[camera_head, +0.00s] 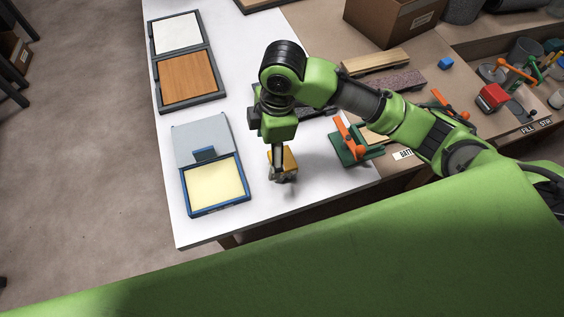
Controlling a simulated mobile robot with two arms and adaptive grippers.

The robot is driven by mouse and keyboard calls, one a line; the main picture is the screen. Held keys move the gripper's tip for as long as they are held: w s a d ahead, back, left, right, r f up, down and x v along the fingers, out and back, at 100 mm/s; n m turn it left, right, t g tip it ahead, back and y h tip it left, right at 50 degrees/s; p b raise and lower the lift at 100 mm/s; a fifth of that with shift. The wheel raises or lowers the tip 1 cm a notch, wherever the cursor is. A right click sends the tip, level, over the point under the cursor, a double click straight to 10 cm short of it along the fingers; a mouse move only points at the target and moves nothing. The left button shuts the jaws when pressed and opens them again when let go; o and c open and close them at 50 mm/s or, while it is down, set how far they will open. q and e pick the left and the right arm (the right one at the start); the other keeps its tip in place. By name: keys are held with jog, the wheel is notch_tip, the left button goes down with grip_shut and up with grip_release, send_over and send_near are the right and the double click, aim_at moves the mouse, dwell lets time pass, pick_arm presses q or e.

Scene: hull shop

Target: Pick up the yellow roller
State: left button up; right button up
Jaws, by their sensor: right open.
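My right gripper (281,172) points down over the white table near its front part. It is open. A small yellow-orange piece (290,157) shows right at its fingers, partly hidden behind them. It looks like the yellow roller, but its full shape cannot be made out. I cannot tell whether the fingers touch it or stand around it. My left gripper is not in view.
A blue-framed tray (190,190) with a pale yellow pad lies left of the gripper. A green clamp fixture (347,157) with an orange handle stands to the right. Framed panels (188,76), a cardboard box (395,20) and a red tool (493,95) lie farther off.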

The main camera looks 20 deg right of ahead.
jog(key=w+d+r+n+h, duration=0.1)
jog(key=w+d+r, duration=0.1)
jog(key=d+r, duration=0.15)
jog(key=f, duration=0.9)
jog(key=shift+d+p, duration=0.3)
jog(key=shift+p, duration=0.05)
notch_tip(320, 180, down, 4)
jog(key=shift+f+p, duration=0.25)
jog(key=shift+p, duration=0.35)
jog(key=shift+w+f, duration=0.1)
jog(key=shift+f, duration=0.3)
jog(key=shift+c, duration=0.4)
jog(key=c, duration=1.6)
jog(key=shift+r, duration=0.1)
